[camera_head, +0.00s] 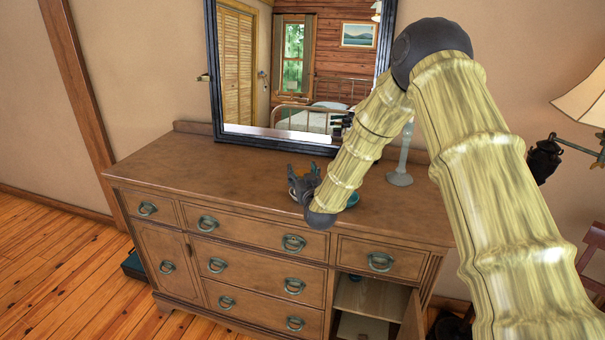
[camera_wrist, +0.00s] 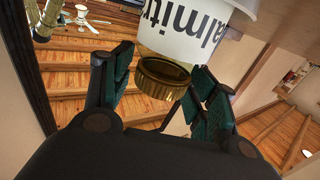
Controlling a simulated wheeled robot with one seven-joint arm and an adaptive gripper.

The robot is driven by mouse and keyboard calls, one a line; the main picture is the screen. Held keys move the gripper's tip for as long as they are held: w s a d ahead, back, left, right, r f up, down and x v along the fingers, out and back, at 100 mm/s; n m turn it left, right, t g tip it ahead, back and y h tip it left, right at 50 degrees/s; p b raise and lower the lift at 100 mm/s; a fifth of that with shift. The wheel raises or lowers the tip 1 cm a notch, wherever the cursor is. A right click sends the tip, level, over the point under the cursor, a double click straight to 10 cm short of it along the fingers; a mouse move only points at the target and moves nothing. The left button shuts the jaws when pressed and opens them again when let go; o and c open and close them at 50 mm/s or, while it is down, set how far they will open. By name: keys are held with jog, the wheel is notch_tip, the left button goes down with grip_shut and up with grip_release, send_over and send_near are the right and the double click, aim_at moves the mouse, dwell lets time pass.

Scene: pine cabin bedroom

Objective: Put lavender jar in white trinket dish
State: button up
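My gripper (camera_head: 303,177) is low over the dresser top, in front of the mirror. In the wrist view its dark green fingers (camera_wrist: 164,68) are apart, one on each side of a jar's gold lid (camera_wrist: 162,78). A narrow gap shows between the left finger and the lid; contact on the right is unclear. The jar (camera_wrist: 185,35) has a white label with large dark letters, cut off by the top edge; I cannot tell whether it is the lavender jar. I cannot make out the jar or the white trinket dish in the head view.
The wooden dresser (camera_head: 215,165) has free room on its left top. A mirror (camera_head: 300,75) stands at its back. A glass candlestick (camera_head: 400,165) and a small blue item (camera_head: 352,200) are right of my forearm. A lower right cabinet door (camera_head: 411,318) hangs open.

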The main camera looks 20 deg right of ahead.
jog(key=shift+r, duration=0.1)
jog(key=shift+r, duration=0.15)
jog(key=s+a+b, duration=0.1)
jog(key=s+b, duration=0.2)
jog(key=s, duration=0.9)
jog(key=s+a+f+g+y, duration=0.1)
jog(key=s+f+g, duration=0.2)
jog(key=s+f, duration=0.55)
jog(key=s+a+f+g, duration=0.1)
jog(key=s+f+g, duration=0.35)
jog(key=f, duration=0.75)
jog(key=s+a+f+g+y, duration=0.1)
jog(key=s+f+g, duration=0.1)
jog(key=s+f, duration=0.7)
jog(key=s+f+g, duration=0.2)
jog(key=s+f, duration=0.2)
jog(key=s, duration=0.5)
jog(key=s+f+g, duration=0.3)
jog(key=s+f, duration=0.1)
jog(key=s, duration=0.6)
jog(key=s+f+g, duration=0.3)
jog(key=s+f, duration=0.1)
jog(key=s, duration=0.6)
jog(key=shift+s+a+f+h, duration=0.2)
jog(key=shift+f+h, duration=0.1)
jog(key=shift+h, duration=0.1)
